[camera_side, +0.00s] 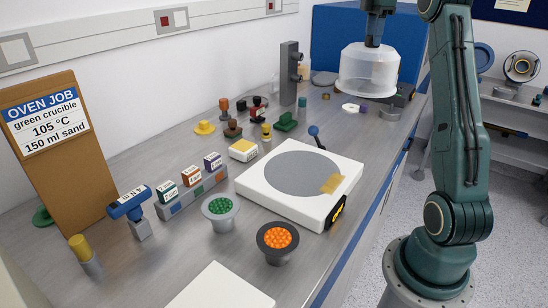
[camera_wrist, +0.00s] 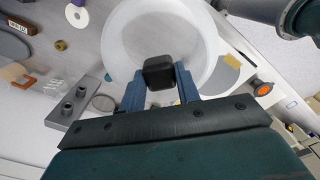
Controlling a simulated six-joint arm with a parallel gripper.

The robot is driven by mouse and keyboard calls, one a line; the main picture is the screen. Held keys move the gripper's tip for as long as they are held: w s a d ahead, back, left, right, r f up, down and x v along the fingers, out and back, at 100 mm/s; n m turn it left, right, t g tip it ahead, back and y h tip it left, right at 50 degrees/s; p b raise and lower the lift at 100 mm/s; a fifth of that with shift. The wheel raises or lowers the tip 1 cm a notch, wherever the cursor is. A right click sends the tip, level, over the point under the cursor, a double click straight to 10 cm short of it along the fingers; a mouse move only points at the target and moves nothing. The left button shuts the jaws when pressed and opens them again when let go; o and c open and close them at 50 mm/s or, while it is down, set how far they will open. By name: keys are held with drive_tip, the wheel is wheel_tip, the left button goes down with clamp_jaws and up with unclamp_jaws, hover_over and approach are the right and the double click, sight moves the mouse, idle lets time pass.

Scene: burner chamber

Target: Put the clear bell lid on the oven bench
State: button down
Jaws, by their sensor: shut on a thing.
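The clear bell lid (camera_side: 368,76) is a translucent dome near the far end of the long grey bench (camera_side: 150,262) in the side view. My gripper (camera_side: 374,38) is above it, shut on its knob. In the wrist view the lid (camera_wrist: 112,42) is a pale round shell beyond the fingers. Its black knob (camera_wrist: 159,71) sits between the two blue fingers of my gripper (camera_wrist: 160,86). The lid hangs upright, apparently above the bench top. I cannot tell which surface is the oven bench.
A white plate device (camera_side: 258,186) with a grey disc stands mid-bench. Cups of green beads (camera_side: 220,208) and orange beads (camera_side: 278,238) stand in front of it. Small items crowd the back. A brown job board (camera_side: 62,185) stands left. A second bench (camera_side: 515,108) is at right.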

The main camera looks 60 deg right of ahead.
wheel_tip(320, 180, down, 15)
idle(0.7)
drive_tip(key=shift+f, duration=2.4)
drive_tip(key=c, duration=1)
unclamp_jaws()
wheel_tip(320, 180, up, 12)
drive_tip(key=shift+r, duration=0.15)
